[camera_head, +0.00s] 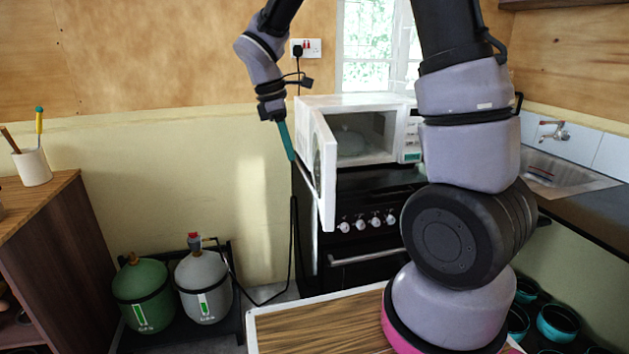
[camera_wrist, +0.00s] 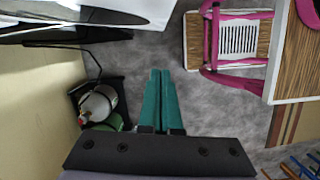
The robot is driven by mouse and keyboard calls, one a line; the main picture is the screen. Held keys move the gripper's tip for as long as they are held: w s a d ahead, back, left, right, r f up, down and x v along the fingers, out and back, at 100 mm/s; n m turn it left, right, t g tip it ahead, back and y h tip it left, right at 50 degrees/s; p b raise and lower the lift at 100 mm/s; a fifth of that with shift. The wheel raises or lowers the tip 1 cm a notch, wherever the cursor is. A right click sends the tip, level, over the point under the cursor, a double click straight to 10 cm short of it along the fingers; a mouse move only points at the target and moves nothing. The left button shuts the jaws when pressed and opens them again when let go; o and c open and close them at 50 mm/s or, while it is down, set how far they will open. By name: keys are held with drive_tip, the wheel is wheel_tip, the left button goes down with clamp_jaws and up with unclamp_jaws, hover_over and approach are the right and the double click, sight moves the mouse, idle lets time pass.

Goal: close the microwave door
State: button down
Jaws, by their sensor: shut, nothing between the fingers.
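The white microwave (camera_head: 345,104) stands on top of the black stove, with its dark cavity facing me. Its door (camera_head: 325,175) is hinged at the left side and stands wide open, swung out toward me. My gripper (camera_head: 287,142) points down at the outer left side of the door, very close to it; I cannot tell whether it touches. In the wrist view, the two green fingers (camera_wrist: 160,90) lie together, shut and empty. A white panel (camera_wrist: 110,12) at the top left of that view looks like part of the microwave or its door.
The black stove (camera_head: 365,250) with several knobs stands below the microwave. Green (camera_head: 143,295) and grey (camera_head: 203,287) gas cylinders stand on the floor at left. A wooden cabinet (camera_head: 45,250) is far left; a sink (camera_head: 565,180) is at right. A wood-topped surface (camera_head: 310,325) lies in front.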

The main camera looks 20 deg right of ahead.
sight(321, 162)
drive_tip(key=s+d+f, duration=0.1)
drive_tip(key=d+f, duration=0.5)
drive_tip(key=f, duration=0.2)
drive_tip(key=shift+f, duration=0.25)
drive_tip(key=shift+d, duration=0.15)
